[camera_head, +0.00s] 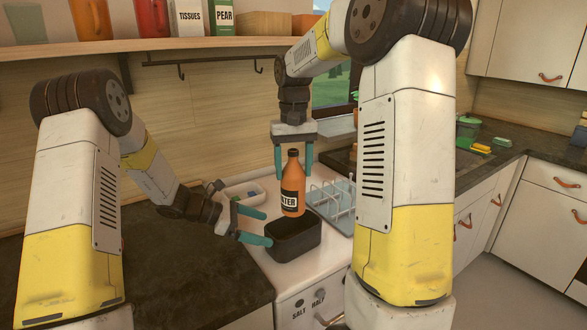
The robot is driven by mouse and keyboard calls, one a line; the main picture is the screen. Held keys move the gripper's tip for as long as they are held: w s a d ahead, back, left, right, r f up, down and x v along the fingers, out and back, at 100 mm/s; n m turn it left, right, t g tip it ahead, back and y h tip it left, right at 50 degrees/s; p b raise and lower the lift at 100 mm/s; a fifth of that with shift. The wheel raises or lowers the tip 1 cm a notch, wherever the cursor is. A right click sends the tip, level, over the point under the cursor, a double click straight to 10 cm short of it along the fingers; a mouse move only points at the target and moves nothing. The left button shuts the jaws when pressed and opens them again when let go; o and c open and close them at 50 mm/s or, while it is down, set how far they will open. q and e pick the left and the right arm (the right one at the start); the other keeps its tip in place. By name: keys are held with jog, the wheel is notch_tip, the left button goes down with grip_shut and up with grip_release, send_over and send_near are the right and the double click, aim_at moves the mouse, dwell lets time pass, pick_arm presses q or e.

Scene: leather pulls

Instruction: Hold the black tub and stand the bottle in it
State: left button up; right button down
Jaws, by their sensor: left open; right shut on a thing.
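The black tub (293,243) stands on the white counter section in the middle of the view. The orange bottle (292,203) has a dark label and a brown cap and is upright. My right gripper (294,168) points down from above, shut on the bottle's upper part. The bottle's base shows over the tub's opening; I cannot tell whether it touches the tub. My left gripper (268,228) is open at the tub's left side, one fingertip near its back left corner and the other in front of its left wall.
A pale blue rack (340,207) with upright wire loops stands right of the tub. A white tray (243,192) with small items lies behind my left gripper. A shelf (150,46) with jars and boxes runs above. The dark counter (170,270) at the left is clear.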

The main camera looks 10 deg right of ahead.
aim_at(291, 236)
pick_arm(q)
jog(key=shift+x, duration=5.05)
jog(key=shift+c, duration=0.4)
jog(key=c, duration=0.4)
jog(key=shift+s+d, duration=0.1)
jog(key=shift+d, duration=0.05)
jog(key=shift+r, duration=0.1)
pick_arm(e)
jog(key=w+d+f, duration=0.1)
jog(key=w+d, duration=0.2)
jog(key=d, duration=0.3)
pick_arm(q)
jog(key=shift+d, duration=0.1)
pick_arm(e)
notch_tip(291, 236, down, 8)
jog(key=shift+s+f, duration=0.2)
jog(key=shift+s, duration=0.05)
